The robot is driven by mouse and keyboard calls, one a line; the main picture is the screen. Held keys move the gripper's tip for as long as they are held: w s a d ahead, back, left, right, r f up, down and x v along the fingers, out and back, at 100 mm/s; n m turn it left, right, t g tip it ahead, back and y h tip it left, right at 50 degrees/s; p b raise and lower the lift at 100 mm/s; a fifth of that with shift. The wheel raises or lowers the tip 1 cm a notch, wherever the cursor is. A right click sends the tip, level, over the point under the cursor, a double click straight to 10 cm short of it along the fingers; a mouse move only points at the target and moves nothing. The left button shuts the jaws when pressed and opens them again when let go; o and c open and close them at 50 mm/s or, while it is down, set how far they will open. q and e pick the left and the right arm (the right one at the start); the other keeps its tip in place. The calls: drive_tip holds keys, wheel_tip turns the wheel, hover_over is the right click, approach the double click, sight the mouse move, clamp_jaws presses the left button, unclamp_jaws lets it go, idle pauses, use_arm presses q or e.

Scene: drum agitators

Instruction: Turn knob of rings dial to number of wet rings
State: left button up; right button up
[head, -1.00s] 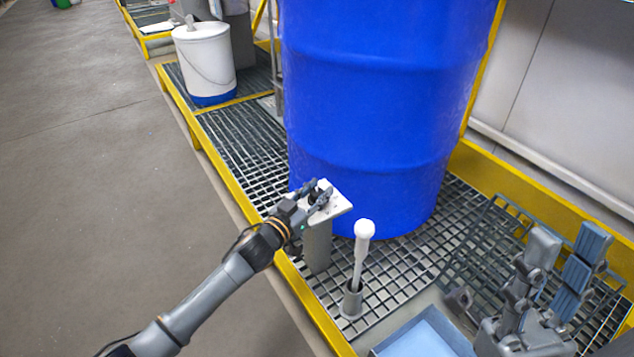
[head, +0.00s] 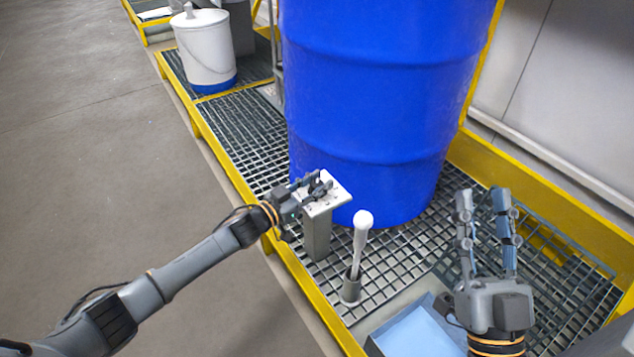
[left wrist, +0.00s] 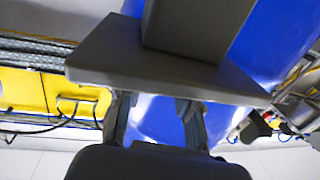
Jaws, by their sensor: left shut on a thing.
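The rings dial is a pale plate (head: 331,197) on a grey post (head: 317,236) in front of the blue drum (head: 385,95). Small marks show on the plate but are too small to read. My left gripper (head: 318,184) is shut on the dark knob on top of the plate; its fingers mostly hide the knob and its pointer. In the left wrist view the plate's grey underside (left wrist: 110,58) covers the fingertips. My right gripper (head: 487,203) is open and empty above the grating at the right, fingers pointing away. I see no wet rings that I can count.
A white-handled rod (head: 361,240) stands upright in a holder right of the dial. A blue tray (head: 420,335) lies at the front. A white bucket (head: 204,48) stands at the back left. Yellow edging (head: 235,175) bounds the grating; floor is clear at left.

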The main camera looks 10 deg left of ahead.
use_arm(q)
drive_tip(key=o, duration=1.2)
drive_tip(key=shift+c, duration=0.2)
drive_tip(key=v, duration=1.2)
drive_tip(key=shift+d, duration=0.1)
